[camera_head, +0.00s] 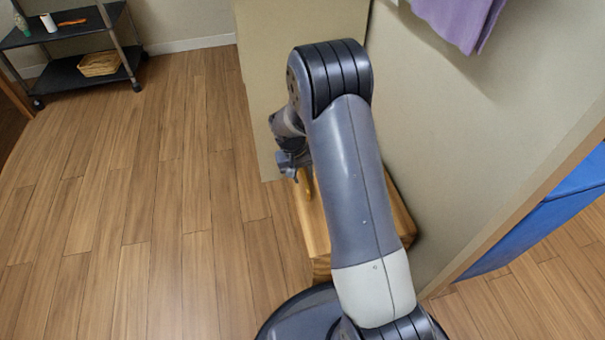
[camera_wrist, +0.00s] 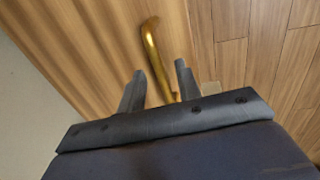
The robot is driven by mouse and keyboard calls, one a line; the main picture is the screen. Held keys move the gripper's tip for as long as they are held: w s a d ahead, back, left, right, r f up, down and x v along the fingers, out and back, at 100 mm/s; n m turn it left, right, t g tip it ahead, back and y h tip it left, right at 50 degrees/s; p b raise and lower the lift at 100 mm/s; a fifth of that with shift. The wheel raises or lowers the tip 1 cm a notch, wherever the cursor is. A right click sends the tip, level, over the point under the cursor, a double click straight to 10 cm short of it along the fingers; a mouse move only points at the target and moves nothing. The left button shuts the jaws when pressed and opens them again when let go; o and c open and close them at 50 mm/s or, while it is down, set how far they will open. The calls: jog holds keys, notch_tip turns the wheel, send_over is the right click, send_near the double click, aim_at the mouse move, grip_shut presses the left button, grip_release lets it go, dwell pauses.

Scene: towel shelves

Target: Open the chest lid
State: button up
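The wooden chest (camera_head: 315,235) stands against the wall, largely hidden behind my arm in the head view. Its wood surface (camera_wrist: 85,45) fills the upper left of the wrist view. A curved golden handle (camera_wrist: 153,50) rises from between my fingers there, and a small part of the handle (camera_head: 304,184) shows in the head view. The lid looks shut, though much of it is hidden. My gripper (camera_wrist: 158,80) is open, with one finger on each side of the handle and a visible gap to both. My gripper (camera_head: 296,170) is partly hidden by my arm in the head view.
A purple towel (camera_head: 455,20) hangs at the upper right. A blue object (camera_head: 540,215) lies beyond the wall edge. The wooden floor (camera_head: 140,200) at left is clear.

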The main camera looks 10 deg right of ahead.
jog(key=shift+c, duration=0.4)
grip_shut()
